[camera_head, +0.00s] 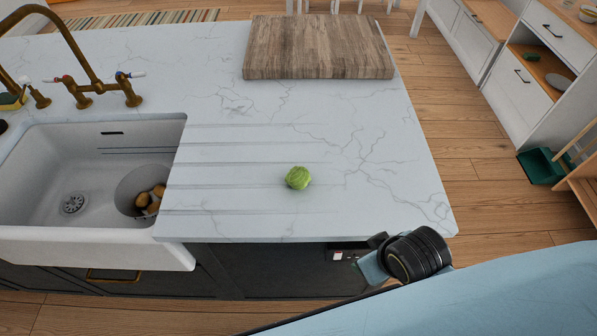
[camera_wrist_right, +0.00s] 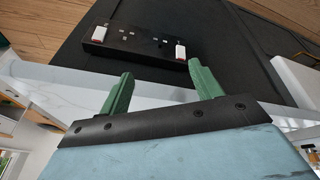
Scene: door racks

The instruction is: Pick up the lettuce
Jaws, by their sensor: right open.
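The lettuce (camera_head: 298,178), a small round green head, sits on the white marbled countertop (camera_head: 370,120), right of the sink and near the front edge. It is not seen in the right wrist view. My right gripper (camera_wrist_right: 160,88) shows two green fingers spread apart with nothing between them. It is near the countertop's edge and faces the dark side panel of the island. In the head view, part of my right arm shows at the lower right, below the counter edge and apart from the lettuce. My left gripper is not in view.
A white sink (camera_head: 95,245) with a brass tap (camera_head: 90,87) is at the left, holding a bowl with brown items. A wooden board (camera_head: 318,48) lies at the back. A power socket (camera_wrist_right: 140,44) is on the dark panel. The countertop around the lettuce is clear.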

